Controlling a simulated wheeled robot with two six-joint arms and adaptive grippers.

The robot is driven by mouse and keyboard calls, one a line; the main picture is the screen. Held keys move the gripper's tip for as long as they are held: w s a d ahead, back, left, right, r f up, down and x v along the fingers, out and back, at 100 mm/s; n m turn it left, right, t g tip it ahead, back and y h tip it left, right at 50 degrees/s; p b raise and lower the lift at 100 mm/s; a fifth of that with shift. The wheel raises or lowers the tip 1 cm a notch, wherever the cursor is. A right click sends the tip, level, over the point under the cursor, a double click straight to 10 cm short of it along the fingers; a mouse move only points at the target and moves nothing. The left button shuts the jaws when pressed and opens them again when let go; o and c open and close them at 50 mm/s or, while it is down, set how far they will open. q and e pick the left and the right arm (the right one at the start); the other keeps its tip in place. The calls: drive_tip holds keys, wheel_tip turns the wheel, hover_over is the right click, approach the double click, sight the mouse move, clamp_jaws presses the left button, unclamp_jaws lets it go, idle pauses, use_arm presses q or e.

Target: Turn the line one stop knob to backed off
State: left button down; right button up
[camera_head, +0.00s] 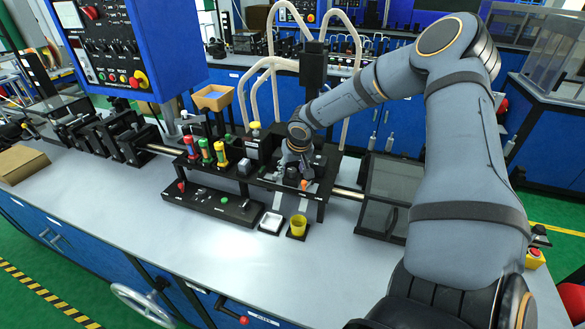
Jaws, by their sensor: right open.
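My right arm reaches in from the right and its gripper (295,170) points down over the black fixture (262,178) on the bench. The gripper is open, with its fingers among small dark parts on the fixture's right half. An orange-red knob (304,185) sits just in front of the fingers. Another red knob (181,186) stands at the fixture's left end. I cannot tell which knob is the line one stop knob, nor whether the fingers touch one. My left gripper is not in view.
Red, green and yellow cylinders (205,150) stand left of the gripper. Dark clear-topped boxes (385,195) stand to the right. The bench front (130,225) is clear.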

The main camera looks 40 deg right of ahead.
drive_tip(key=shift+c, duration=0.3)
clamp_jaws()
drive_tip(key=shift+n+y, duration=0.3)
drive_tip(key=shift+n, duration=0.4)
drive_tip(key=shift+o, duration=0.3)
unclamp_jaws()
drive_tip(key=v, duration=1.2)
drive_tip(key=shift+s, duration=0.1)
